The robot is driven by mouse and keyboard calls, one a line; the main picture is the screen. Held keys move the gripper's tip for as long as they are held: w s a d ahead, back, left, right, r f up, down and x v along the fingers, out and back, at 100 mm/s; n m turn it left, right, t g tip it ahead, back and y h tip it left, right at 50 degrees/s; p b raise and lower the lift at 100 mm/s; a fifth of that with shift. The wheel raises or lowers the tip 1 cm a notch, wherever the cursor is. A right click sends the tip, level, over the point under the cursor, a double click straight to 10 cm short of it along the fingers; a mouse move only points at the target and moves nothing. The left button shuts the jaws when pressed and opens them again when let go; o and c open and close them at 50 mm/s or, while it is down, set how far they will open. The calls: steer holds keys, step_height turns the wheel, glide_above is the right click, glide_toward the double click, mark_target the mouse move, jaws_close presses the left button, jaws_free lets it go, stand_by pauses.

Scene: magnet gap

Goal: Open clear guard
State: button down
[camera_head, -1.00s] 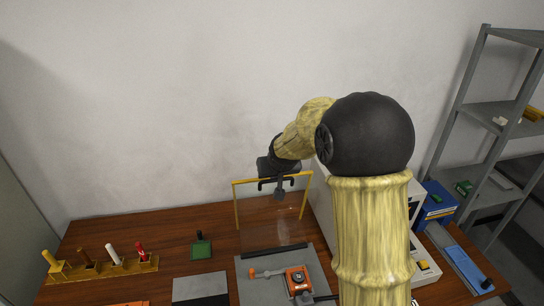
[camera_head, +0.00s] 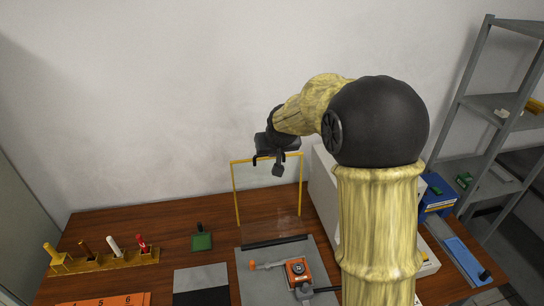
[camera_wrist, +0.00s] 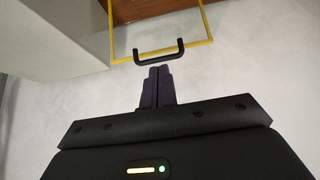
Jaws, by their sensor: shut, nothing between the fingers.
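The clear guard (camera_head: 237,193) is a see-through panel in a yellow frame. It stands raised, about upright, above a dark bar (camera_head: 275,242) on the grey plate at the back of the bench. Its black handle (camera_wrist: 158,52) is on the top edge of the yellow frame in the wrist view. My gripper (camera_head: 278,171) is at the guard's top edge. In the wrist view its fingers (camera_wrist: 158,70) are together and empty, just short of the handle. I cannot tell whether they touch the guard.
An orange and grey device (camera_head: 299,270) sits on the grey plate (camera_head: 262,290). A pale cabinet (camera_head: 322,190) is right of the guard, partly behind my arm. The wall is behind.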

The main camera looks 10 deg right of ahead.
steer(key=b+v, duration=0.1)
steer(key=v, duration=0.5)
steer(key=shift+s+d+f+b, duration=0.15)
steer(key=shift+s+d+b, duration=0.1)
steer(key=shift+s+b, duration=0.05)
steer(key=shift+a, duration=0.1)
steer(key=shift+s+f, duration=0.1)
steer(key=s+d+f+g, duration=0.2)
steer(key=s+f, duration=0.5)
steer(key=s, duration=0.4)
steer(key=s+d+f+m+g, duration=0.1)
steer(key=s+d+f+g, duration=0.1)
steer(key=s+f, duration=0.5)
steer(key=s+d, duration=0.1)
steer(key=s, duration=0.4)
steer(key=shift+s+d+f+g+h, duration=0.15)
steer(key=shift+s+f+g+h, duration=0.15)
steer(key=shift+f, duration=0.1)
